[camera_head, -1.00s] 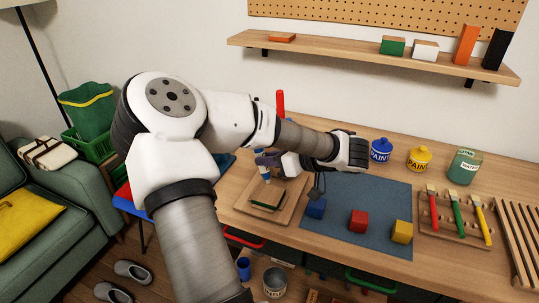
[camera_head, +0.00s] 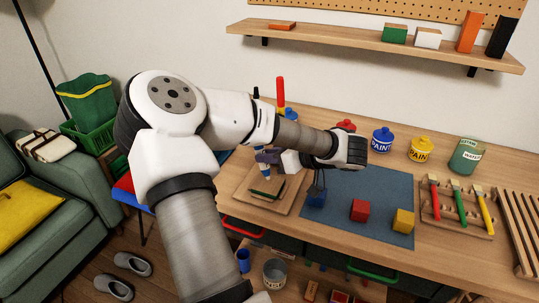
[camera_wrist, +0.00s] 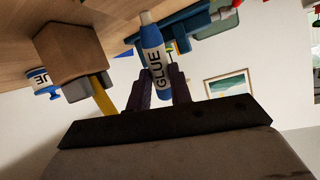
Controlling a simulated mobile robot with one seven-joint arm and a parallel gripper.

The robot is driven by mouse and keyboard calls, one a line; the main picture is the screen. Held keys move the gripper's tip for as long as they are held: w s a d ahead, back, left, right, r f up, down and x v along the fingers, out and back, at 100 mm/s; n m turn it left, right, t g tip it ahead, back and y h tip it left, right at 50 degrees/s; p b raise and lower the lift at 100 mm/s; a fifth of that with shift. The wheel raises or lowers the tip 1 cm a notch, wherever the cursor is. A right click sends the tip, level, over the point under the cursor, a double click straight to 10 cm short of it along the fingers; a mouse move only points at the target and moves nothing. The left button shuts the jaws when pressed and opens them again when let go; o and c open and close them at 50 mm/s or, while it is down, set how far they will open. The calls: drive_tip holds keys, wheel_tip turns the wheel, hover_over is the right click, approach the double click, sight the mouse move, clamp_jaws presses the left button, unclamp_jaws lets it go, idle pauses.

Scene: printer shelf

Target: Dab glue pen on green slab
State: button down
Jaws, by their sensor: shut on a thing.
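My gripper (camera_head: 268,157) is shut on the blue and white glue pen (camera_wrist: 152,48), with the pen's GLUE label facing the wrist camera. In the head view the pen (camera_head: 264,171) hangs roughly upright, with its lower end over the green slab (camera_head: 266,188). I cannot tell whether its tip touches the slab. The slab lies on a wooden board (camera_head: 240,196) near the table's front left, and the pen and gripper partly hide it.
A blue mat (camera_head: 370,185) to the right carries blue (camera_head: 316,200), red (camera_head: 359,210) and yellow (camera_head: 403,221) blocks. Paint pots, including a blue one (camera_head: 382,141), stand behind it. A brush rack (camera_head: 456,216) is farther right. A red upright object (camera_head: 281,92) stands behind my arm.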

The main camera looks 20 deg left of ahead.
drive_tip(key=shift+f+b, duration=0.55)
drive_tip(key=shift+f, duration=0.05)
idle(0.8)
drive_tip(key=shift+r+p, duration=2.35)
drive_tip(key=shift+r, duration=1.25)
drive_tip(key=shift+f, duration=0.1)
